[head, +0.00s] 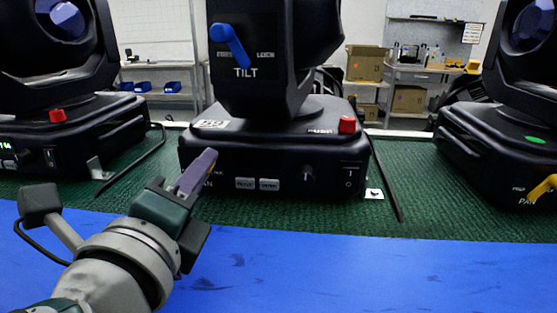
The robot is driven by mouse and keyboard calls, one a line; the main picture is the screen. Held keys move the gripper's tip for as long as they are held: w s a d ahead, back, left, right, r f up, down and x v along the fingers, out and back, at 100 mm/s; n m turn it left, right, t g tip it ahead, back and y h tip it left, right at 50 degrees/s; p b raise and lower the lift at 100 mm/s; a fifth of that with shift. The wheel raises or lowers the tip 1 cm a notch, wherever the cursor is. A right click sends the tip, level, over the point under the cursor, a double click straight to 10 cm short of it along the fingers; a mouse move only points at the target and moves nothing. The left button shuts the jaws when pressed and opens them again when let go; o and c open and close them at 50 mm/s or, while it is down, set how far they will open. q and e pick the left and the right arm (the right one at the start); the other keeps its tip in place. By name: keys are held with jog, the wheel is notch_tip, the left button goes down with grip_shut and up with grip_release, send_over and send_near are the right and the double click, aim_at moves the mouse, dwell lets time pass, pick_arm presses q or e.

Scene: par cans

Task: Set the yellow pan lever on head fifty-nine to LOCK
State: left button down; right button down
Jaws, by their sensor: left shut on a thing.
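The middle moving-head fixture (270,150) stands on the green mat, with a small white number sticker on its base that is too small to read surely. A bit of the yellow pan lever (214,168) shows at the left of its front panel, behind my gripper and above lettering ending in "AN". My left gripper (205,161) comes from the lower left, its purple fingers shut on the yellow pan lever. The fingers hide most of the lever and its end labels, so its setting cannot be told. My right gripper is not in view.
A blue tilt lever (230,45) is on the middle fixture's yoke. Similar fixtures stand at left (60,130) and right (500,150), the right one with a yellow lever (543,187). Black cables lie on the green mat (300,215). The blue front strip (350,275) is clear at right.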

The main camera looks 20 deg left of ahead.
pick_arm(q)
jog(key=shift+d+m, duration=0.1)
jog(key=shift+m, duration=0.3)
jog(key=c, duration=0.8)
grip_release()
jog(key=shift+o, duration=0.2)
jog(key=shift+s+f, duration=0.1)
jog(key=b+v, duration=0.3)
jog(key=v, duration=0.6)
jog(key=shift+d+f, duration=0.1)
jog(key=shift+s, duration=0.35)
jog(key=shift+d, duration=0.1)
